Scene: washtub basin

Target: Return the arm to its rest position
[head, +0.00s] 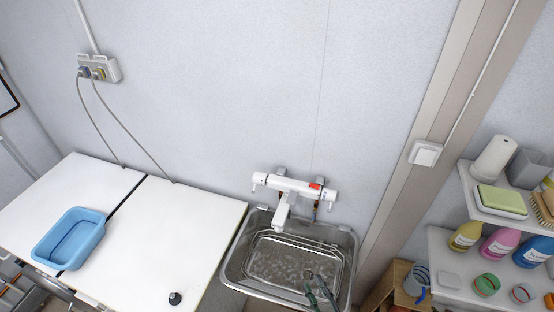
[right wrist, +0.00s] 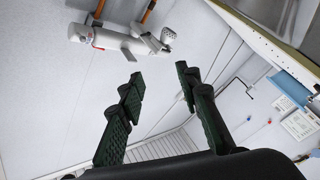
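My right gripper (head: 320,284) shows in the head view over the right part of the metal sink (head: 234,268). In the right wrist view its two dark green fingers (right wrist: 159,78) stand well apart with nothing between them. The gripper is open and empty. The white faucet (head: 292,186) is on the wall behind the sink, apart from the gripper. The faucet also shows in the right wrist view (right wrist: 118,40), beyond the fingers. My left gripper is not in view.
A blue tub (head: 68,238) stands on the white worktop (head: 190,225) at left, with a small black object (head: 175,298) near the front edge. Shelves (head: 452,245) at right hold several bottles and cups. A wooden box (head: 392,285) stands between sink and shelves.

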